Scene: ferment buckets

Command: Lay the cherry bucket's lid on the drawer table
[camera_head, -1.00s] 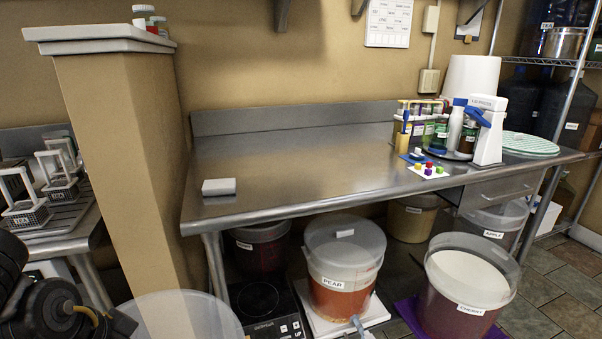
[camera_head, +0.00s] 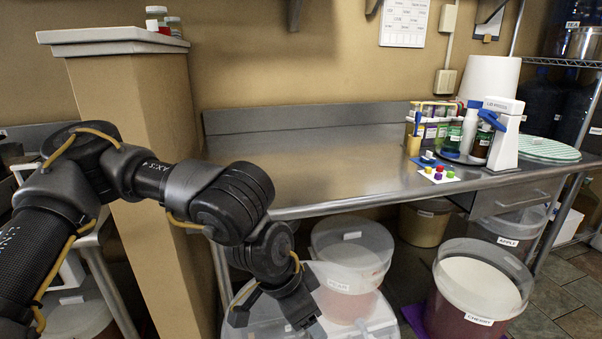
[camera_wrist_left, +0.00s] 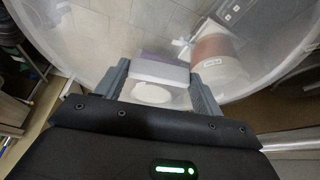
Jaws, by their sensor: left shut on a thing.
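The cherry bucket (camera_head: 468,290) stands open on the floor at the lower right, its pale contents showing. A large translucent lid (camera_head: 352,318) is at the bottom centre of the head view, in front of the pear bucket (camera_head: 345,262). My left gripper (camera_head: 276,316) is shut on the lid's white block handle. In the left wrist view the handle (camera_wrist_left: 158,78) sits between both fingers and the clear lid (camera_wrist_left: 95,45) spreads beyond it. The steel drawer table (camera_head: 350,172) is behind and above the lid. My right gripper is not in view.
The table's left and middle top is largely clear; my arm hides its left end. At its right are a bottle carousel (camera_head: 462,155), coloured cubes (camera_head: 438,174), a white dispenser (camera_head: 506,135) and a striped round mat (camera_head: 547,150). A beige pillar (camera_head: 125,100) stands left.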

